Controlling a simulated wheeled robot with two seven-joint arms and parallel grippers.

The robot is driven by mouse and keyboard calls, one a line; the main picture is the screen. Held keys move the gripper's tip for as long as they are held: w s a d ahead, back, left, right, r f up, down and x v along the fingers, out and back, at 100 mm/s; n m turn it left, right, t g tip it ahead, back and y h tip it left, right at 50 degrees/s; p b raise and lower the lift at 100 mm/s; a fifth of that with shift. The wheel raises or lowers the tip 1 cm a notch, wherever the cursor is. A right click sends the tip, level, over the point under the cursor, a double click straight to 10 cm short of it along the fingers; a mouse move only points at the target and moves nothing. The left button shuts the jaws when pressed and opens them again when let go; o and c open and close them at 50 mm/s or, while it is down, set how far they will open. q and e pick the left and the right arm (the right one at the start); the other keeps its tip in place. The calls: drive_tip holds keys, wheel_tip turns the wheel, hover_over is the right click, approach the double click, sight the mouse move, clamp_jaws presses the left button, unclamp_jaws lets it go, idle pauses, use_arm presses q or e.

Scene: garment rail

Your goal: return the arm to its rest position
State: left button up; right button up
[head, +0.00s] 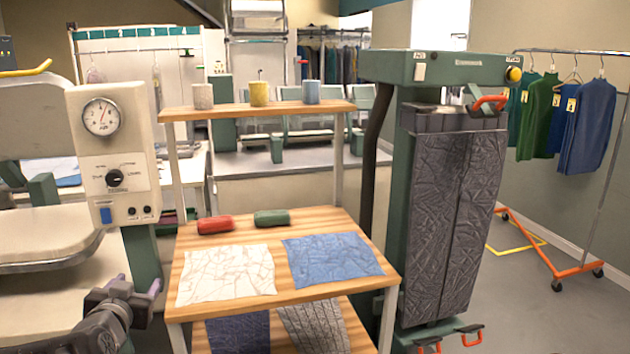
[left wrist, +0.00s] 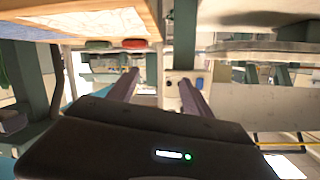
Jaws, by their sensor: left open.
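My left gripper (head: 138,284) is at the lower left of the head view, in front of the pressing machine and left of the wooden table. Its two fingers stand apart with nothing between them. In the left wrist view the open fingers (left wrist: 160,84) point away from the camera, with only distant background between them. My left forearm shows dark at the bottom left of the head view. My right gripper is in neither view.
A wooden table (head: 220,311) holds white cloth (head: 226,274), blue cloth (head: 331,260), a red roll (head: 215,225) and a green roll (head: 272,217). The press with a gauge (head: 112,150) stands left. A tall green machine (head: 455,200) stands right, before a garment rail (head: 590,268).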

use_arm(q)
drive_tip(key=s+d+f+n+g+h+p, duration=0.1)
drive_tip(key=s+d+f+g+h, duration=0.15)
drive_tip(key=d+f, duration=0.5)
drive_tip(key=s+d+f+n+g+h+p, duration=0.1)
drive_tip(key=s+d+f+g, duration=0.3)
drive_tip(key=f, duration=0.7)
drive_tip(key=s+d+f+n+h+p, duration=0.1)
drive_tip(key=s+d+f+h, duration=0.1)
drive_tip(key=d+f, duration=0.65)
drive_tip(key=s+d+f+g, duration=0.2)
drive_tip(key=s+d+f, duration=0.2)
drive_tip(key=s, duration=0.3)
drive_tip(key=s+d+f+m+g+h+p, duration=0.1)
drive_tip(key=s+d+f+g, duration=0.2)
drive_tip(key=s, duration=0.5)
drive_tip(key=s+d+f+g+h+p, duration=0.1)
drive_tip(key=s+d+f+g, duration=0.1)
drive_tip(key=s+d+f, duration=0.4)
drive_tip(key=shift+s+f+g, duration=0.35)
drive_tip(key=shift+s+f, duration=0.2)
drive_tip(key=shift+s, duration=0.5)
